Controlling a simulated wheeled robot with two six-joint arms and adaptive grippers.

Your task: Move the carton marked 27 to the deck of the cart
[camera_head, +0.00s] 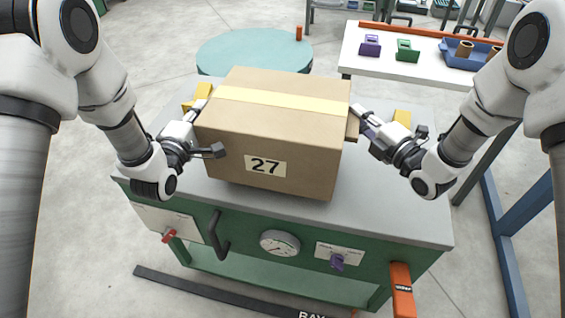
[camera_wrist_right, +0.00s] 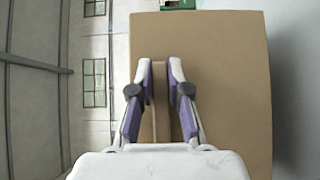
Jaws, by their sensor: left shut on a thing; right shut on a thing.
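The brown carton marked 27 (camera_head: 265,140) has a pale yellow tape strip along its top and a "27" label on its front. It is upright over the grey top of a green cabinet; I cannot tell whether it touches that top. My left gripper (camera_head: 205,125) is at its left side and shut on it, the grip partly hidden. My right gripper (camera_head: 362,118) is shut on a thin upright flap on its right side. The right wrist view shows the fingers on both sides of that flap, with the carton (camera_wrist_right: 225,90) behind. I see nothing clearly recognisable as a cart.
The green cabinet (camera_head: 195,215) has a gauge, knobs, a black handle and an orange lever on its front. Yellow blocks stand on its grey top. A round teal table (camera_head: 255,50) is behind. A white table (camera_head: 425,68) with purple, green and blue parts is back right.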

